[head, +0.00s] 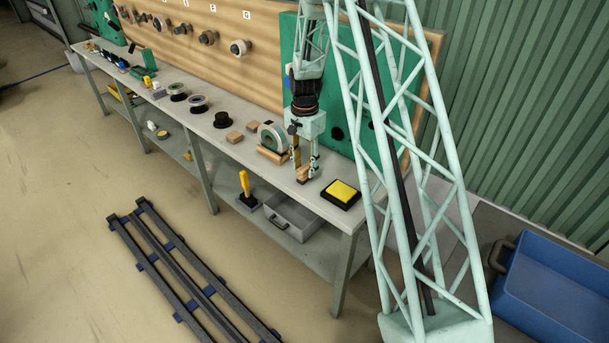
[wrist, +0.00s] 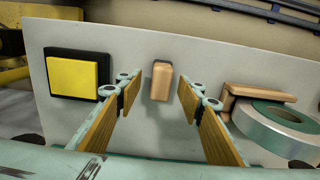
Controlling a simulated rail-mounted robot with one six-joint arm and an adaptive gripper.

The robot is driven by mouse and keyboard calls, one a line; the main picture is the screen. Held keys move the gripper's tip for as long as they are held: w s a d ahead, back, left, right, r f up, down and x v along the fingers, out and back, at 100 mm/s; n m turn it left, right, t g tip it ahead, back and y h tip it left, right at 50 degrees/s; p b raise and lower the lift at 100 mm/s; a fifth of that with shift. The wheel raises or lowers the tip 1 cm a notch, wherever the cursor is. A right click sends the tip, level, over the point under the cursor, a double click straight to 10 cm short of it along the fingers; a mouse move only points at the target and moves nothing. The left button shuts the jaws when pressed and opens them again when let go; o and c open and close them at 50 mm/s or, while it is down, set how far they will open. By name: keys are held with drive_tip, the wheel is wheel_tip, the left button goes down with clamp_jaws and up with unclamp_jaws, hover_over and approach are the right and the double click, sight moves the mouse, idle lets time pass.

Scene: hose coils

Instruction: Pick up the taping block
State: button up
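A small upright wooden block (wrist: 161,82), which I take for the taping block, stands on the bench in the wrist view. It lies between and just beyond the tips of my gripper (wrist: 159,92), with a gap on both sides. My gripper is open and empty, its wood-coloured finger pads spread. In the head view my gripper (head: 306,174) points down at the bench, and the block (head: 302,173) shows partly behind its fingers. Whether the fingertips reach down beside the block is hard to tell.
A yellow pad in a black tray (head: 341,193) sits to the right on the bench (head: 250,160). Other small wooden blocks (head: 235,137) and spools lie further left. A board rises behind.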

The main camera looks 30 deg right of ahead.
sight(305, 167)
drive_tip(key=shift+w+f, duration=0.1)
drive_tip(key=shift+f, duration=1.65)
drive_tip(key=shift+c, duration=0.4)
drive_tip(key=c, duration=0.9)
drive_tip(key=shift+r, duration=0.1)
drive_tip(key=shift+r, duration=1.6)
drive_tip(key=shift+s+r, duration=0.15)
drive_tip(key=shift+s, duration=0.05)
drive_tip(key=s+a, duration=0.1)
drive_tip(key=s, duration=0.4)
drive_tip(key=s+a+r, duration=0.1)
drive_tip(key=s+a, duration=0.1)
drive_tip(key=s, duration=0.3)
drive_tip(key=s+a, duration=0.1)
drive_tip(key=s, duration=0.4)
drive_tip(key=shift+a+r+p, duration=0.15)
drive_tip(key=shift+a+p, duration=0.05)
drive_tip(key=shift+p, duration=0.15)
